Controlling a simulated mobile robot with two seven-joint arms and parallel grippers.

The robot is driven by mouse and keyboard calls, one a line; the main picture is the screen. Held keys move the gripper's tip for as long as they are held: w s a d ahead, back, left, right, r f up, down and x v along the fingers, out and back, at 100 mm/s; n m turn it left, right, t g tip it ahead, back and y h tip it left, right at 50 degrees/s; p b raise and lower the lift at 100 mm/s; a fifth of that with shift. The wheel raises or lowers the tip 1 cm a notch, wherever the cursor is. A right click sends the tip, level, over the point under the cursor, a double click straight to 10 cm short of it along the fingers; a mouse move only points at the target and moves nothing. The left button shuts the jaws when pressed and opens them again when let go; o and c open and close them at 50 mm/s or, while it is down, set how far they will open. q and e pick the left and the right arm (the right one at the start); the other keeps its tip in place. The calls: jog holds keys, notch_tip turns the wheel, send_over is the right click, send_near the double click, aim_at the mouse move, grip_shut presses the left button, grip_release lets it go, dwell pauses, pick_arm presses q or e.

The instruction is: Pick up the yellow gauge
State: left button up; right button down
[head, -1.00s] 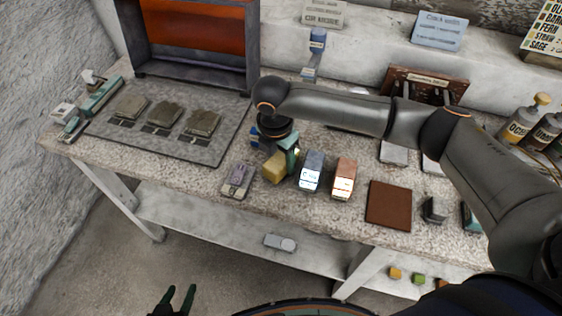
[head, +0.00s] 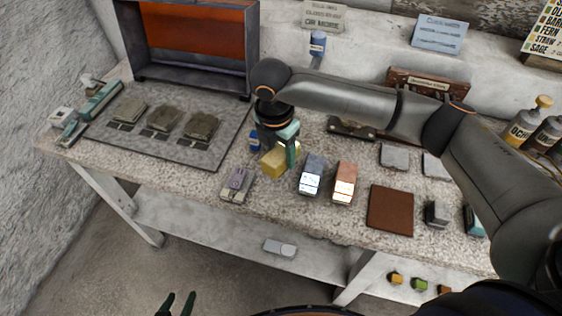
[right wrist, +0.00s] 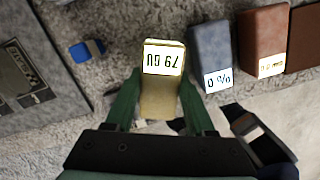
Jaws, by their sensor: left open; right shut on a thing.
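The yellow gauge (head: 272,163) is a small block near the middle of the worktop's front part. It shows in the right wrist view (right wrist: 160,98) with a lit number display facing the camera. My right gripper (head: 283,151) is shut on it, with green fingers on either side. The gauge seems held just above the worktop; the gap beneath it is hard to see. My left gripper (head: 177,303) is open and empty, low in the head view, in front of the bench.
A blue-grey gauge (head: 312,174) and a copper-coloured gauge (head: 344,182) stand close to the right. A purple-grey device (head: 238,183) lies to the left. A brown pad (head: 390,209) is further right. A grey mat (head: 205,154) bears three rough slabs.

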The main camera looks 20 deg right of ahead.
jog(key=s+a+r, duration=0.9)
jog(key=a+r, duration=0.1)
jog(key=shift+s+p, duration=0.4)
